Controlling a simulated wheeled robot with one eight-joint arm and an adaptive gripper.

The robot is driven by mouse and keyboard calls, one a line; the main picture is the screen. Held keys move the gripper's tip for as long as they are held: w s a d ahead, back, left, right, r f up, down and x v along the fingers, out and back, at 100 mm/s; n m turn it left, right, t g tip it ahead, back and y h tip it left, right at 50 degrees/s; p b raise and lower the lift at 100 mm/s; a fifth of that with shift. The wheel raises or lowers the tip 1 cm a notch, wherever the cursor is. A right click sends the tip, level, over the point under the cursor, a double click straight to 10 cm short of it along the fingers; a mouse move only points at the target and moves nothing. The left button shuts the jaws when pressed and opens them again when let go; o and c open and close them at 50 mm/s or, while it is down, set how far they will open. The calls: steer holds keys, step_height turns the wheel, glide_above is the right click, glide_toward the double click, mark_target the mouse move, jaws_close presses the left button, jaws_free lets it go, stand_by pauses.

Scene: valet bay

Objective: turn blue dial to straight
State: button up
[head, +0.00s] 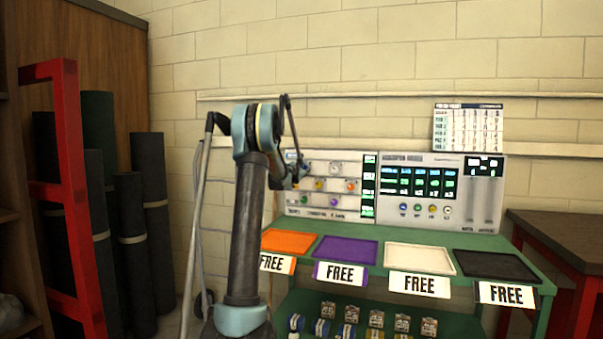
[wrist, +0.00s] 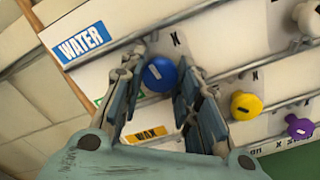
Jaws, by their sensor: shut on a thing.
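The blue dial (wrist: 160,73) sits on the white panel between my two finger pads in the wrist view. It carries a small white mark on its face; its exact angle is hard to read. A blue WATER label (wrist: 82,45) is to its upper left, and a yellow WAX label (wrist: 151,134) is below it. My gripper (wrist: 161,80) is shut on the blue dial, with one pad on each side. In the head view, my arm reaches the left part of the panel (head: 345,166), and the blue dial is hidden behind it.
A yellow dial (wrist: 246,105), a purple dial (wrist: 299,127) and a white dial (wrist: 309,19) are to the right of my fingers. Grey rails run across the panel. Orange (head: 289,241), purple (head: 345,250), white (head: 419,258) and black (head: 495,265) trays lie on the green bench below.

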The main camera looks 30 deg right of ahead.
steer(key=shift+a+n, duration=0.1)
steer(key=shift+n, duration=3.5)
steer(key=shift+w, duration=0.1)
steer(key=o, duration=1.1)
steer(key=v, duration=1.2)
